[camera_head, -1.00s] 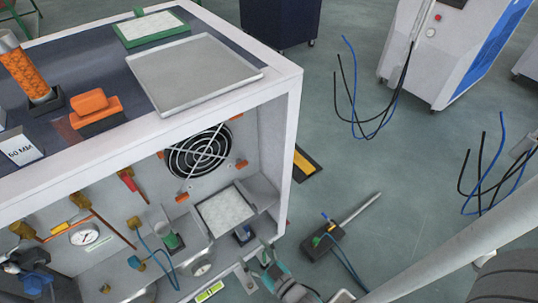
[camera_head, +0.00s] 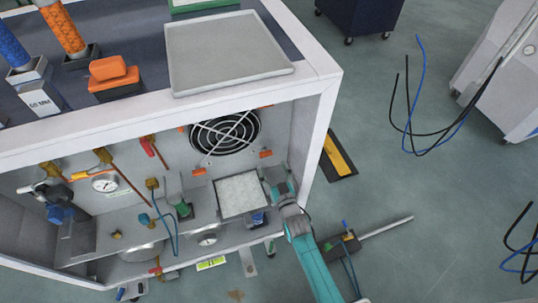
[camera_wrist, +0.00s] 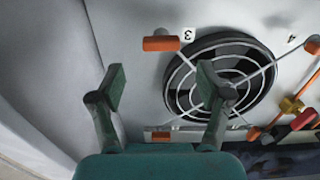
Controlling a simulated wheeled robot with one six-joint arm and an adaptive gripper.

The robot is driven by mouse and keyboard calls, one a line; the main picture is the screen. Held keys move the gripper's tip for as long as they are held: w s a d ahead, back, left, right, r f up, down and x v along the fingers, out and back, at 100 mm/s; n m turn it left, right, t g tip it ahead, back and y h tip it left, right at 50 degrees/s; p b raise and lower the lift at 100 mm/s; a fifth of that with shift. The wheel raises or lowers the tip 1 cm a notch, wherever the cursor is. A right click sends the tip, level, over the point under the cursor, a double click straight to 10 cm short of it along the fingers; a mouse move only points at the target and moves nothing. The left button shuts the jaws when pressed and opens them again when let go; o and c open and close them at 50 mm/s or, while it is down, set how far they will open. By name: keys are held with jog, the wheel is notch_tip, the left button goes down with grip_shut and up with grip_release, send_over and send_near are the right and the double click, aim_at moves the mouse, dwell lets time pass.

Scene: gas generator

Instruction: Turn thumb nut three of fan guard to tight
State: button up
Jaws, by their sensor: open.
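The fan guard (camera_head: 225,133) is a round black grille with pale crossing bars on the cabinet's back wall; it also shows in the wrist view (camera_wrist: 221,75). Thumb nut three (camera_wrist: 160,43) is an orange bar beside an upside-down "3" label (camera_wrist: 188,34). It lies roughly horizontal in the wrist view. It seems to be the orange nut at the guard's lower right in the head view (camera_head: 265,154). My gripper (camera_wrist: 160,80) is open and empty, its fingers spread in front of the wall, apart from the nut. In the head view my gripper (camera_head: 273,171) is just below that nut.
Other orange nuts (camera_wrist: 157,136) (camera_wrist: 253,133) (camera_wrist: 313,46) surround the guard. The cabinet's side wall (camera_head: 307,130) is close to my arm. A white filter panel (camera_head: 241,194) and a green-topped part (camera_head: 184,209) stand below the guard. A red-handled valve (camera_head: 148,146) is further left.

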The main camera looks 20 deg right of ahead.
aim_at(267, 155)
jog(key=w, duration=0.6)
jog(key=shift+w+a, duration=0.1)
jog(key=shift+w, duration=0.25)
jog(key=c, duration=1.2)
